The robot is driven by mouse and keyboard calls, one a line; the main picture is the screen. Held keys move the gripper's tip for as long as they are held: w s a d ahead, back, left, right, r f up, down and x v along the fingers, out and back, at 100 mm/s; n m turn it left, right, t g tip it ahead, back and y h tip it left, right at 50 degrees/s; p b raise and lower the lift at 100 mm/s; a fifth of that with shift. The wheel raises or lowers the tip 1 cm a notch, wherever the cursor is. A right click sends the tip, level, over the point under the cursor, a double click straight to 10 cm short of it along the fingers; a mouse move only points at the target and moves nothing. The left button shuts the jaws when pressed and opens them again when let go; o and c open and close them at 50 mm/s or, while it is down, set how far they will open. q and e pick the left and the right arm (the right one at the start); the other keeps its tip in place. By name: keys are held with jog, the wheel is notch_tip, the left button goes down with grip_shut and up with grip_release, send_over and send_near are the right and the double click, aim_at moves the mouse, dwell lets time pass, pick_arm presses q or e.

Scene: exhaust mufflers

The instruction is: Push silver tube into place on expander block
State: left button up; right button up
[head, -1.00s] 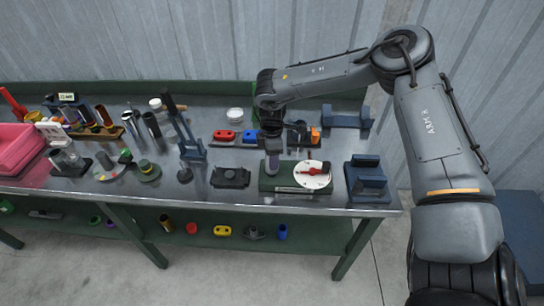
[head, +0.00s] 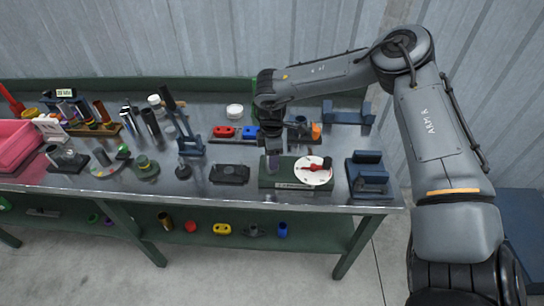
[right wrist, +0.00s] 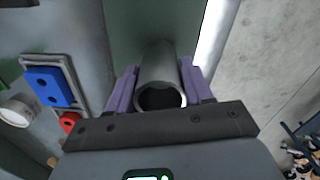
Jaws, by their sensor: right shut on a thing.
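My right gripper (head: 272,155) is over the left end of the green expander block (head: 283,183). In the right wrist view its purple fingers (right wrist: 160,88) are shut on the silver tube (right wrist: 157,67), one on each side. The tube's open end faces the camera; its far end meets the green surface, and I cannot tell how deep it sits. In the head view a short part of the tube (head: 272,166) shows above the block. A white dial with a red handle (head: 314,172) sits on the block's right part. My left gripper is not in view.
A blue fixture (head: 367,175) stands right of the block and a dark flat fixture (head: 230,174) left of it. Red and blue parts (head: 224,131) lie behind. A tall-handled blue press (head: 190,146) stands further left. The bench's front edge is close.

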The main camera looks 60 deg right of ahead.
jog(key=o, duration=1)
jog(key=shift+o, duration=0.2)
jog(key=shift+r, duration=0.15)
